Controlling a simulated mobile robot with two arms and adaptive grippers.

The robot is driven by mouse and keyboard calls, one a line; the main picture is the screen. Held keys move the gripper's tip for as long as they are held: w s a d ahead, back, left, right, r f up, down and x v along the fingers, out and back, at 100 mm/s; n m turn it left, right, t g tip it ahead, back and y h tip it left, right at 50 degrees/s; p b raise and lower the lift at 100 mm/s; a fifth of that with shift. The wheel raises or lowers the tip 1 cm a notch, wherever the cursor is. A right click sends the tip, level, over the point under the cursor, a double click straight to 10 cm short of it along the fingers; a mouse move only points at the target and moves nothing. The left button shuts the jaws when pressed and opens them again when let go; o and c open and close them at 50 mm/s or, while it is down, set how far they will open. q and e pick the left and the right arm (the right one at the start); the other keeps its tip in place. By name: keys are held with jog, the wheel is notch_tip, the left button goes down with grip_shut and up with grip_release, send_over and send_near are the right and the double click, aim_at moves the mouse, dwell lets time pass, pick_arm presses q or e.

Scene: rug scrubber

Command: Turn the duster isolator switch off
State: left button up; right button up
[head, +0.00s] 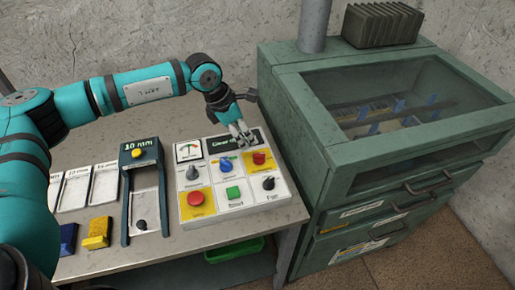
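The control panel (235,198) lies on the table with several knobs and buttons. A red knob on a yellow plate (259,158) sits at its upper right; its label is too small to read, so I cannot tell if it is the duster isolator switch. A blue knob (226,166) sits left of it. My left gripper (246,142) is over the panel's upper right, close to the red knob and in front of the dark display. I cannot tell if it touches the knob. Its fingers are small and close together. My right gripper is not in view.
A red button (196,198), a green button (233,193) and dark knobs are on the panel. A green machine with a glass lid (400,100) stands right of the table. A 10 mm gauge frame (140,155) and several blocks lie left. A green bin (234,252) is below.

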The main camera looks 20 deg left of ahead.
aim_at(258, 154)
pick_arm(q)
jog(key=p+x, duration=0.1)
jog(key=x, duration=0.8)
jog(key=shift+w+d+f+p, duration=0.1)
jog(key=shift+p, duration=0.25)
jog(key=c, duration=0.8)
